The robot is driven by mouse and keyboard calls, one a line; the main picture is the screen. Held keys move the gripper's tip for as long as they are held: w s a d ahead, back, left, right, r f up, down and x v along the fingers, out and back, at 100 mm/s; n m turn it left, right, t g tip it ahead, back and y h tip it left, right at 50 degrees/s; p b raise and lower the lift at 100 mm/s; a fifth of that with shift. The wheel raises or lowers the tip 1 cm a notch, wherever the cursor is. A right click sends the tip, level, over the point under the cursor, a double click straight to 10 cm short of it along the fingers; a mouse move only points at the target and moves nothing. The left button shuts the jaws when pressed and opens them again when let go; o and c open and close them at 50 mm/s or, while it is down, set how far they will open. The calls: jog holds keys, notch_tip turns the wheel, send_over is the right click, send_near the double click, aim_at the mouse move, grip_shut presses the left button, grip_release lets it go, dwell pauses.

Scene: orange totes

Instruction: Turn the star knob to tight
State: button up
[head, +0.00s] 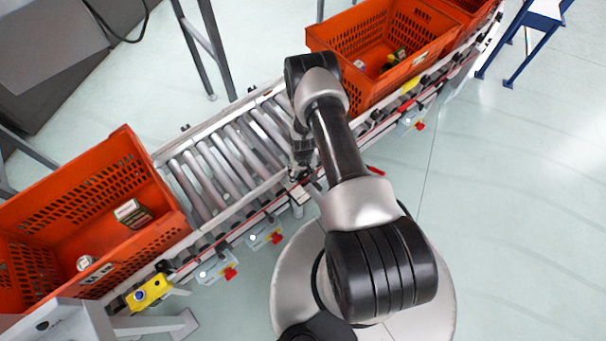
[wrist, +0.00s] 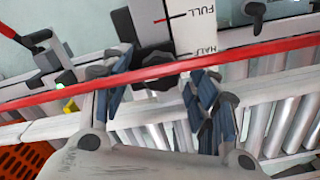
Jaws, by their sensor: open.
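The star knob seems to be the dark lobed knob (wrist: 155,59) in the wrist view, beside a white plate (wrist: 207,28) marked FULL and HALF with red lines. A red rail crosses in front of it and hides part of it. I cannot read how tight it is. My gripper (wrist: 158,88) is open and empty, with its blue-padded fingers on either side below the knob. I cannot tell whether a finger touches it. In the head view my gripper (head: 304,166) is small and dark at the conveyor's near edge, and the knob is hidden there.
A roller conveyor (head: 222,160) runs diagonally, with orange totes at its left (head: 160,180) and upper right (head: 425,52). Grey boxes with red and yellow parts (head: 268,237) hang along its near side. A yellow button box (head: 148,292) stands lower left.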

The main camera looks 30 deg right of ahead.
jog(key=c, duration=1.1)
jog(key=shift+m, duration=0.3)
jog(key=m+b, duration=0.3)
jog(key=m, duration=0.1)
jog(key=shift+f, duration=0.1)
jog(key=m+b, duration=0.2)
jog(key=m, duration=0.4)
jog(key=m+b, duration=0.2)
jog(key=m, duration=0.5)
jog(key=shift+s+b, duration=0.1)
jog(key=shift+b, duration=0.2)
jog(key=m+b, duration=0.1)
jog(key=m, duration=0.5)
jog(key=shift+m, duration=0.3)
